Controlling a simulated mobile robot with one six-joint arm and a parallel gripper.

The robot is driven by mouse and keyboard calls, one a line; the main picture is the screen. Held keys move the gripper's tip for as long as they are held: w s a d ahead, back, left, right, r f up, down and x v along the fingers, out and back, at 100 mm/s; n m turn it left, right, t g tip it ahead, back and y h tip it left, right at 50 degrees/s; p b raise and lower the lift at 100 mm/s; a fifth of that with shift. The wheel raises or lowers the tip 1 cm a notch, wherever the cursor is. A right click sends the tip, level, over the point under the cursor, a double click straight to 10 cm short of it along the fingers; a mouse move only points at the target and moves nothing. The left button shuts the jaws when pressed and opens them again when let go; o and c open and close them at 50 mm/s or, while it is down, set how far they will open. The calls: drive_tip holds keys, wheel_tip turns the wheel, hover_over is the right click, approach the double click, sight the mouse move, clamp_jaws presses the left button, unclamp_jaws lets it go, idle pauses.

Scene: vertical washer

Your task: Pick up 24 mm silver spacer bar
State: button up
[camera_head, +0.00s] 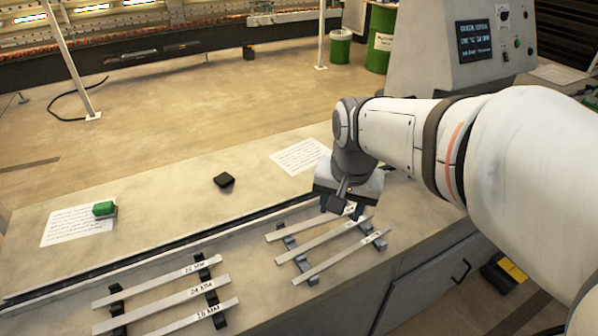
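Several silver spacer bars lie in two groups on dark supports on the counter. In the left group, the middle bar (160,305) has a label that looks like "24 MM". The labels on the bar behind it (155,281) and the bar in front of it (190,320) are harder to read. The right group has a back bar (295,226), a middle bar (320,241) and a front bar (335,260), with labels too small or covered to read. My gripper (341,208) points down at the right ends of the back and middle bars, fingers apart. Contact cannot be told.
A green-topped block (104,209) sits by a paper sheet (70,228) at left. A small black block (224,180) and another sheet (300,156) lie farther back. A control panel (465,45) stands behind my arm. Green drums (379,40) stand on the floor beyond.

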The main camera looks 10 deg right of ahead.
sight(319, 221)
drive_tip(key=w+f+m+b, duration=0.1)
drive_tip(key=w+f+m, duration=0.2)
drive_tip(key=w, duration=0.1)
drive_tip(key=w+f+m+g+b, duration=0.1)
drive_tip(key=w+f+m, duration=0.2)
drive_tip(key=w, duration=0.2)
drive_tip(key=w+f+m+g+b, duration=0.1)
drive_tip(key=w+f+m, duration=0.2)
drive_tip(key=w+f, duration=0.1)
drive_tip(key=shift+w+a+f+m, duration=0.1)
drive_tip(key=shift+w+a+m, duration=0.1)
drive_tip(key=shift+w, duration=0.15)
drive_tip(key=shift+w+a+m, duration=0.1)
drive_tip(key=shift+w+m, duration=0.1)
drive_tip(key=shift+w, duration=0.15)
drive_tip(key=shift+f, duration=0.35)
drive_tip(key=f, duration=0.6)
drive_tip(key=shift+s+d+f+p, duration=0.1)
drive_tip(key=shift+s+f+p, duration=0.1)
drive_tip(key=shift+f+p, duration=0.2)
drive_tip(key=shift+c, duration=0.4)
clamp_jaws()
